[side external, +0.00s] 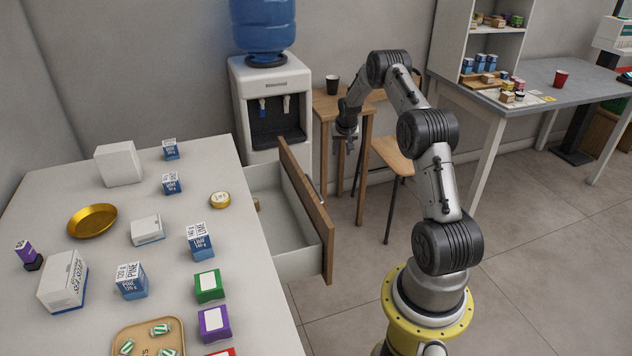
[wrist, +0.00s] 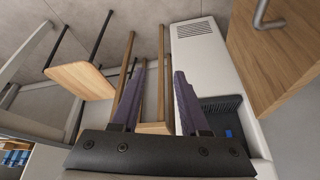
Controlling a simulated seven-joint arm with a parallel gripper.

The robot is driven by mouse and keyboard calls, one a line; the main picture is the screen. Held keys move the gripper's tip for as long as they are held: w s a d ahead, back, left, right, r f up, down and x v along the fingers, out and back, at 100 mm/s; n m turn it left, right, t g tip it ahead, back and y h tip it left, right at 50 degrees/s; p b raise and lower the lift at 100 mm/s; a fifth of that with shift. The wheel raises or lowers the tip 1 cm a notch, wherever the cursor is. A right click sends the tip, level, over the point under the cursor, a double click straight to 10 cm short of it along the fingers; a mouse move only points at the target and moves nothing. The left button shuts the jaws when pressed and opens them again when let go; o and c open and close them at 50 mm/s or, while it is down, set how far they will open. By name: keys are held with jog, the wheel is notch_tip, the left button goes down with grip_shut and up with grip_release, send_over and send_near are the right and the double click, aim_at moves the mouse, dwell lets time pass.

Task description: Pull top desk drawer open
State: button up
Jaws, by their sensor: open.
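The top desk drawer (side external: 283,215) stands pulled out from the white desk (side external: 190,300), its empty-looking light interior showing. A small part of something brownish shows inside near the desk edge. Its wooden front (side external: 308,210) faces right, and in the wrist view the wooden front (wrist: 285,65) fills the upper right with a metal handle (wrist: 266,16). My gripper (side external: 347,150) is beyond the drawer's far end, apart from it. In the wrist view the two fingers of my gripper (wrist: 158,95) are spread with nothing held between them, and the handle is outside them, to the right.
A water cooler (side external: 272,95) stands behind the drawer. A small wooden table (side external: 330,100) with a dark cup (side external: 332,85) and a wooden chair (side external: 392,155) are near my gripper. Several boxes and a gold bowl (side external: 92,220) sit on the desk.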

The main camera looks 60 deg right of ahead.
jog(key=w+a+r+n+y, duration=0.1)
jog(key=a+r+n+y, duration=0.4)
jog(key=a+r, duration=0.55)
jog(key=shift+m+g+y, duration=0.4)
jog(key=shift+m, duration=0.1)
jog(key=a+f, duration=0.1)
jog(key=f, duration=0.4)
jog(key=w+a+f, duration=0.1)
jog(key=f, duration=0.4)
jog(key=w+a+f, duration=0.1)
jog(key=f, duration=0.4)
jog(key=shift+a, duration=0.4)
grip_shut()
